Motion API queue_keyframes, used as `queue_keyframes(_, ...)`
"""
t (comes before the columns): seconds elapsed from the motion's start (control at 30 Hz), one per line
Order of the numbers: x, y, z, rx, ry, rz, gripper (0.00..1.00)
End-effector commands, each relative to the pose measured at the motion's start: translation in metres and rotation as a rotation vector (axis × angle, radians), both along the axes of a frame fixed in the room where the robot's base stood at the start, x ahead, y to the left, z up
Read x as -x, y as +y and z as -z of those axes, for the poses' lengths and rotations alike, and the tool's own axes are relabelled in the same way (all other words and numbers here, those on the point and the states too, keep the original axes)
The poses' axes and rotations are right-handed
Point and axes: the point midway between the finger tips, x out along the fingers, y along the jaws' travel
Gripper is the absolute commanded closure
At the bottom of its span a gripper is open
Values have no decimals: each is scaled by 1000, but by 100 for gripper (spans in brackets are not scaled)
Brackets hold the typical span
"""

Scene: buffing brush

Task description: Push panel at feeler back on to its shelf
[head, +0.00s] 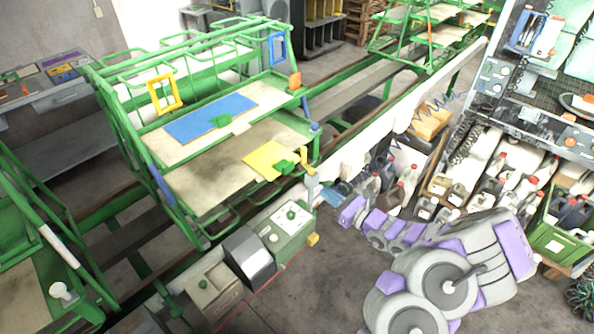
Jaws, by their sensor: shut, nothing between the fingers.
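A green rack holds two tilted shelves. A yellow panel (262,157) with a green piece on it lies at the right edge of the lower shelf (208,182), close to a yellow-orange upright part (307,161) by the rack's corner. A blue panel (205,117) with another green piece lies on the upper shelf (163,146). I cannot tell for sure which part is the feeler. My purple and grey arm reaches in from the lower right. My gripper (325,192) is shut and empty, below and right of the yellow panel and apart from it.
A green and grey control box (286,228) and a dark-screened box (248,257) stand in front of the rack. Bottles (400,190) crowd the right side. A conveyor rail (350,92) runs behind. Grey floor (335,265) is open between the boxes and my arm.

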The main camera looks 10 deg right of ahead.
Motion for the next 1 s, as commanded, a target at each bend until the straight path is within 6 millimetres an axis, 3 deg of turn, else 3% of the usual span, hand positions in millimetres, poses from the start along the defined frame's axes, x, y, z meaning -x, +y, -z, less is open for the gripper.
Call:
queue_keyframes(0.17,-10,6,3,-2,4,1,100)
queue_keyframes(0.8,-94,67,3,2,2,0,100)
queue_keyframes(1.0,-109,77,3,-1,3,1,100)
